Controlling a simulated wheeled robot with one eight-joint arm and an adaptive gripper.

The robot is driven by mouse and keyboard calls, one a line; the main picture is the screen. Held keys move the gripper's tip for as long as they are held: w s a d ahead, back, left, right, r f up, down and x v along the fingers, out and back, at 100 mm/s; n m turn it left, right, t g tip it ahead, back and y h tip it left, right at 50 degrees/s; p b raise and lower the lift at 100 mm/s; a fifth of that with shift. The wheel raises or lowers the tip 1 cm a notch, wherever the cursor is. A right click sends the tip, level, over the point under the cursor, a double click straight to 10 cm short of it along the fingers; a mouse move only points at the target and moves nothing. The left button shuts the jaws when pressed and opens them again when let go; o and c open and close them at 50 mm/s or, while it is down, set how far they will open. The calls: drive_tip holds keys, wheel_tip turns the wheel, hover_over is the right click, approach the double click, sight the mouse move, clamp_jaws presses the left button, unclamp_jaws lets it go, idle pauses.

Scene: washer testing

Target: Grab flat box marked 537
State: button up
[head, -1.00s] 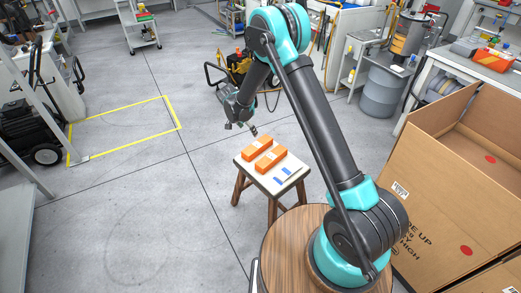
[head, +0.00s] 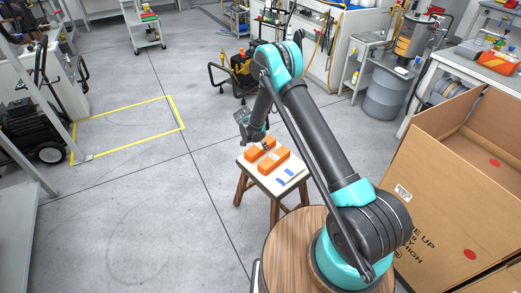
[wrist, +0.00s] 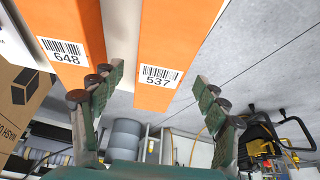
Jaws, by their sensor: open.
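The box marked 537 (wrist: 172,38) is a long orange box with a white barcode label on its end, in the upper middle of the wrist view. In the head view it is the farther-left orange box (head: 253,154) on the stool, partly covered by my gripper (head: 265,144). In the wrist view my gripper (wrist: 158,78) is open and empty, with one green-padded finger on each side of the labelled end. I cannot tell whether the fingers touch it. A similar orange box marked 648 (wrist: 72,24) lies beside it; it also shows in the head view (head: 274,159).
The small wooden stool (head: 265,183) has a white top with blue-marked flat items (head: 290,174) at its right. A large open cardboard box (head: 445,190) stands at right. A round wooden table (head: 285,240) is in front. Floor left of the stool is clear.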

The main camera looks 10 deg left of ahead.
drive_tip(key=shift+x, duration=1.45)
drive_tip(key=shift+c, duration=0.2)
drive_tip(key=c, duration=1.5)
